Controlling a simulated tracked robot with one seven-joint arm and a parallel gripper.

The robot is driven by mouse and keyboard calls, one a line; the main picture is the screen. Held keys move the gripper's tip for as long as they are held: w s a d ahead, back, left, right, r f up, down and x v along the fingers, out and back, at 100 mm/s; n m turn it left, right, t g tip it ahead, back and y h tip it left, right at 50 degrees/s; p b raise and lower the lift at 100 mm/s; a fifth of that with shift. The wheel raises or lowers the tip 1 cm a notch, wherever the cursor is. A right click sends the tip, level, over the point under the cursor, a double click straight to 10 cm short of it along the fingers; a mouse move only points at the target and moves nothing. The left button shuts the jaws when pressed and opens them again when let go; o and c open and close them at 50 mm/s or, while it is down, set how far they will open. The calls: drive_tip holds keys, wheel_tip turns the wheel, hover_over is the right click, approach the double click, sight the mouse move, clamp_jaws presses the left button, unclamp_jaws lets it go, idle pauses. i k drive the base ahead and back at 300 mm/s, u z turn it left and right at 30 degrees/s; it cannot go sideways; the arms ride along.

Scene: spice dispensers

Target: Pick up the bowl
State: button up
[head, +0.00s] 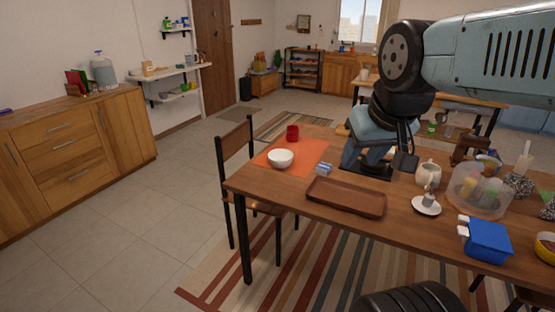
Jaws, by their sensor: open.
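A small white bowl (281,159) stands upright on an orange placemat (267,168) near the left end of the wooden table. My gripper (372,172) hangs from my arm above the table, to the right of the bowl and apart from it. Its jaws point down and look empty. Part of the tabletop behind my gripper is hidden by it.
A red cup (292,133) stands behind the bowl. A brown tray (345,196) lies in front of my gripper. A white jug (428,174), a clear round container (478,193) and a blue box (488,239) stand to the right. A chair (240,165) is at the left edge.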

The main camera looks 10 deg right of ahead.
sight(279, 158)
drive_tip(key=u, duration=0.4)
drive_tip(key=k, duration=1.15)
drive_tip(key=u, duration=0.75)
drive_tip(key=i, duration=1.15)
drive_tip(key=z, duration=0.35)
drive_tip(key=i, duration=1.2)
drive_tip(key=z, duration=0.75)
drive_tip(key=i, duration=0.3)
drive_tip(key=z, duration=0.05)
drive_tip(key=k, duration=0.9)
drive_tip(key=z, duration=0.15)
drive_tip(key=i, duration=0.55)
drive_tip(key=z, duration=0.05)
